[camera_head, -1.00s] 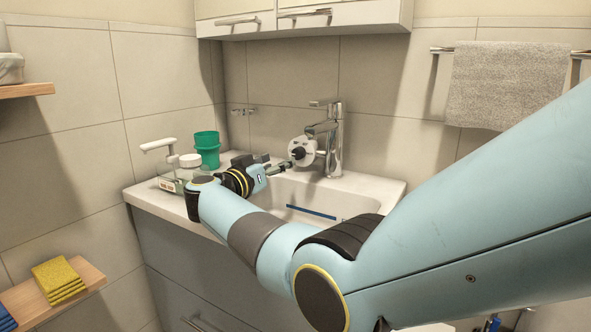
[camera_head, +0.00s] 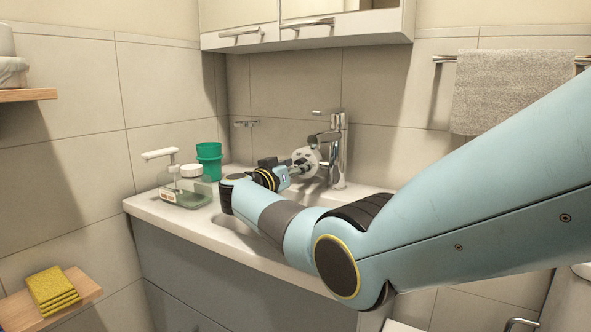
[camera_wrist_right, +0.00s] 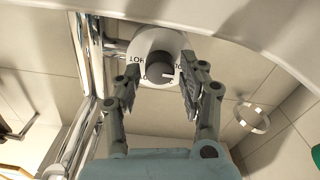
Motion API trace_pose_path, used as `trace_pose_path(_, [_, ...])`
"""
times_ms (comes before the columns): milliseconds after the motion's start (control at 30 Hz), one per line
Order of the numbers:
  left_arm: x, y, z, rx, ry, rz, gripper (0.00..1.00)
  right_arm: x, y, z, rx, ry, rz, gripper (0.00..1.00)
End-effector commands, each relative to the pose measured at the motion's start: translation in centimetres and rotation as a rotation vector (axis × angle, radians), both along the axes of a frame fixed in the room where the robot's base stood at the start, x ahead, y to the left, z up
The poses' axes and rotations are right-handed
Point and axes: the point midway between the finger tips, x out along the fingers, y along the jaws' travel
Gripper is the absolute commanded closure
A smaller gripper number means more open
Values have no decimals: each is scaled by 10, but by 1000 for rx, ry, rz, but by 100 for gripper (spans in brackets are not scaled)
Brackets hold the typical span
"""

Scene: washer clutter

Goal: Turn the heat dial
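The heat dial is a round white disc with dark lettering (camera_head: 313,158), beside the faucet in the head view. In the right wrist view its white face (camera_wrist_right: 146,43) has a dark grey knob (camera_wrist_right: 158,65) at the centre. My right gripper (camera_head: 300,167) is at the dial, its arm reaching in from the right. In the right wrist view the two fingers of the right gripper (camera_wrist_right: 162,84) are apart, one on each side of the knob, with gaps visible between them and it. Whether the fingertips touch the dial face is unclear. My left gripper is out of view.
The chrome faucet (camera_head: 338,160) stands close to the right of the dial. A wall cabinet (camera_head: 300,32) hangs above. My arm hides much of the sink.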

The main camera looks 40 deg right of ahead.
Motion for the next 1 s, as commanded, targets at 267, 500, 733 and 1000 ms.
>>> trace_pose_path(267, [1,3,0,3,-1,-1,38,0,0,0,0,0,0,97])
trace_pose_path(500, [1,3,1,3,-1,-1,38,0,1,0,7,-17,1,100])
trace_pose_path(733, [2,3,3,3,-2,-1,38,0,1,0,45,-109,1,100])
trace_pose_path(1000, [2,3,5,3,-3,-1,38,0,1,-1,123,-295,1,100])
